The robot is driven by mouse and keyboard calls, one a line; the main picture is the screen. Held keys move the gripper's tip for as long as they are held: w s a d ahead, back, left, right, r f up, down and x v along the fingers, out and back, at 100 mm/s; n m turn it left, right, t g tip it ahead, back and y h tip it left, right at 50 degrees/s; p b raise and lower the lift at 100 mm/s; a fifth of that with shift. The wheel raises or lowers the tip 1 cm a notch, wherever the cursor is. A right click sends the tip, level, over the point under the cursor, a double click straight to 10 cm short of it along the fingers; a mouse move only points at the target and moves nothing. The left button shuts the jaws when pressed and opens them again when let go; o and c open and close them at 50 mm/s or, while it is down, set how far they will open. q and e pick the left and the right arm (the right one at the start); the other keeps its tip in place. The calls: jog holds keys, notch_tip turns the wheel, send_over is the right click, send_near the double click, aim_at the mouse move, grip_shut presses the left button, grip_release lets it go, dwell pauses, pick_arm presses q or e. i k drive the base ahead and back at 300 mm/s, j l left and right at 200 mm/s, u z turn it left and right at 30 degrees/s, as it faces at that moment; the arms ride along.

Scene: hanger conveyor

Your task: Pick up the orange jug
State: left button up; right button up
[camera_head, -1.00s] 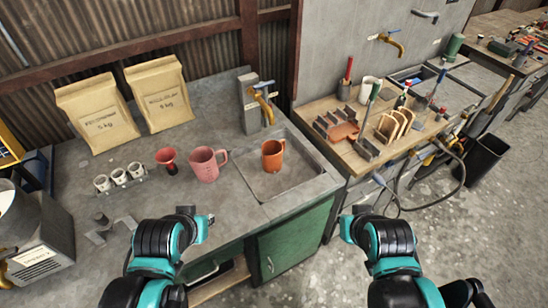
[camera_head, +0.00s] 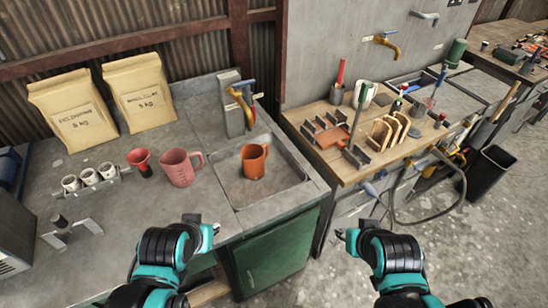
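The orange jug (camera_head: 254,162) stands upright in the shallow sink basin (camera_head: 284,176), below the brass tap. Its handle shows at its upper right. My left gripper (camera_head: 205,226) is in front of the counter's edge, nearer to me than the jug and to its lower left, touching nothing. My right gripper (camera_head: 350,231) is to the right of the counter, over the floor, apart from everything. Both grippers are small in view and I cannot tell how far their fingers are apart. Nothing hides the jug.
A pink measuring jug (camera_head: 181,168) and a red funnel (camera_head: 141,162) stand left of the basin. The brass tap (camera_head: 241,104) rises behind it. A wooden bench (camera_head: 345,172) with tools is at the right. Paper bags (camera_head: 141,90) stand at the back left.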

aim_at(252, 156)
jog(key=i+l+u, duration=0.1)
jog(key=l+u, duration=0.4)
jog(key=l, duration=0.25)
jog(key=l+u, duration=0.45)
jog(key=l, duration=0.25)
jog(key=i+j+u, duration=0.1)
jog(key=u, duration=0.25)
jog(key=i+u, duration=0.2)
jog(key=u, duration=0.15)
jog(key=i+j+u, duration=0.1)
jog(key=u, duration=0.2)
jog(key=i, duration=0.05)
